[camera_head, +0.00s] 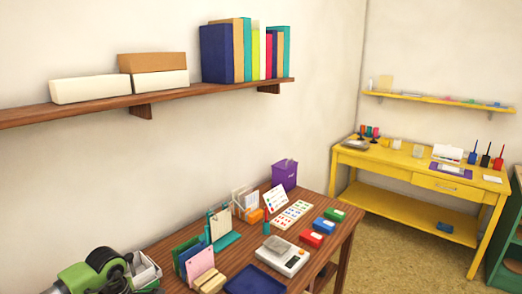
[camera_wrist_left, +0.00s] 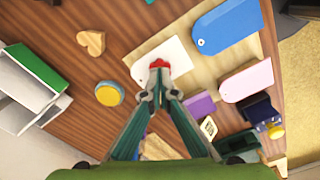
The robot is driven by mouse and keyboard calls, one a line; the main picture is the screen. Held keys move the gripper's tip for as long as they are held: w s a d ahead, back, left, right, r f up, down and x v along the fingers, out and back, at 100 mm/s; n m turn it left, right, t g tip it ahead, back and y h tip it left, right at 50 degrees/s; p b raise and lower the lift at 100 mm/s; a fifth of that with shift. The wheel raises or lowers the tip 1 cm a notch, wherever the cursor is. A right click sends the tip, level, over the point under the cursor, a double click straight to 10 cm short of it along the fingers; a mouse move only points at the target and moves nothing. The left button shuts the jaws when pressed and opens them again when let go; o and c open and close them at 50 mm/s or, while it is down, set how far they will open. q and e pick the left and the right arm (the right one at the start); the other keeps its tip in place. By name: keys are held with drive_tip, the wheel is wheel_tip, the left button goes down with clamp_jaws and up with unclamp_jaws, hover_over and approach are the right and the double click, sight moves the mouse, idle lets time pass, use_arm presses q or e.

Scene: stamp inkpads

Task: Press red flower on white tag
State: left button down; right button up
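In the left wrist view my left gripper (camera_wrist_left: 161,92) points at a white tag (camera_wrist_left: 178,57) with its two teal fingers nearly together. A small red flower-shaped piece (camera_wrist_left: 160,64) shows at the fingertips, and they seem closed on it. It is over the lower left part of the white tag; I cannot tell whether it touches the tag. The white tag lies on a tan board (camera_wrist_left: 208,73) beside a blue tag (camera_wrist_left: 228,24) and a pink tag (camera_wrist_left: 247,82). In the head view the tags do not clearly show. My right gripper is not in view.
In the left wrist view a wooden heart (camera_wrist_left: 91,42) and a yellow round piece (camera_wrist_left: 109,94) lie left of the board. A green-and-white box (camera_wrist_left: 33,82) stands farther left. In the head view, red (camera_head: 311,238), blue (camera_head: 324,226) and green (camera_head: 335,214) pads sit on the brown table.

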use_arm(q)
drive_tip(key=shift+r+p, duration=1.55)
drive_tip(key=shift+r, duration=1.55)
